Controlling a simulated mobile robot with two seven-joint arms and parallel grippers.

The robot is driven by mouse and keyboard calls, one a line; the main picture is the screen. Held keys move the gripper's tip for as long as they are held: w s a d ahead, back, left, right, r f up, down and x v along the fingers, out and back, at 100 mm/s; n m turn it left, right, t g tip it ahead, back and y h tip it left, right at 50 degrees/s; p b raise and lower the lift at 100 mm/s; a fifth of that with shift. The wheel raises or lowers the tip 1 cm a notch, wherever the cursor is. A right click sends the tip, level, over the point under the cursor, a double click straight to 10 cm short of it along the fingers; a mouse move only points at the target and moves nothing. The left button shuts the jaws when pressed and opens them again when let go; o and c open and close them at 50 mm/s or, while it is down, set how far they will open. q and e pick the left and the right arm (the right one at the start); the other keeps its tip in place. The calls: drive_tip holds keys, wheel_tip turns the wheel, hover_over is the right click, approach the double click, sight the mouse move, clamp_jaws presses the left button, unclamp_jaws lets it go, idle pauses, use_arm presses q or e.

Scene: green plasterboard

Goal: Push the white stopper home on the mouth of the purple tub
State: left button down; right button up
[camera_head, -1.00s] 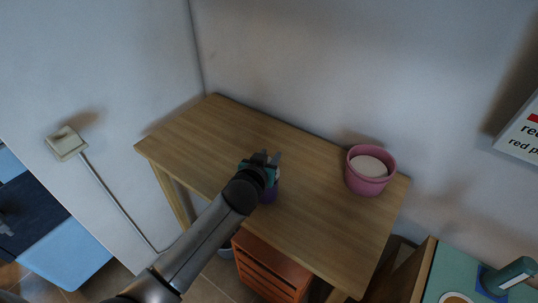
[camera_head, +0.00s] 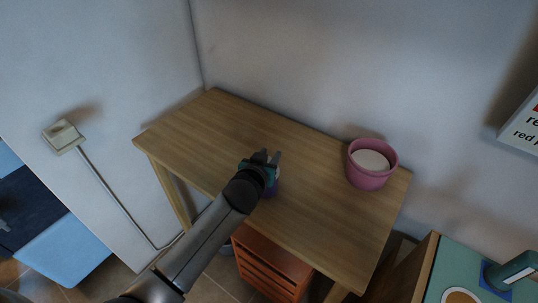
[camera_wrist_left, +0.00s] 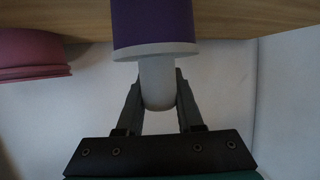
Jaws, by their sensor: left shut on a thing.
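The purple tub (camera_head: 271,189) stands on the wooden table (camera_head: 310,165), mostly hidden behind my left gripper (camera_head: 267,160) in the head view. In the left wrist view the tub (camera_wrist_left: 153,22) appears upside down at the top, with the table beyond it. The white stopper (camera_wrist_left: 157,82) shows there as a wide pale disc at the tub's mouth and a narrower stem. My left gripper (camera_wrist_left: 156,92) is shut on the stem, one finger on each side. The disc meets the tub's end with no clear gap visible; how deep it sits is hidden. My right gripper is not in view.
A pink pot (camera_head: 371,166) with a pale round top inside stands at the table's right end, close to the wall. An orange drawer unit (camera_head: 268,262) is below the front edge. The table's left part is clear.

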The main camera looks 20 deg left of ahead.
use_arm(q)
drive_tip(key=shift+c, duration=2.3)
unclamp_jaws()
drive_tip(key=shift+s+r, duration=0.2)
drive_tip(key=shift+s, duration=0.4)
drive_tip(key=p+v, duration=0.3)
drive_tip(key=v, duration=1.1)
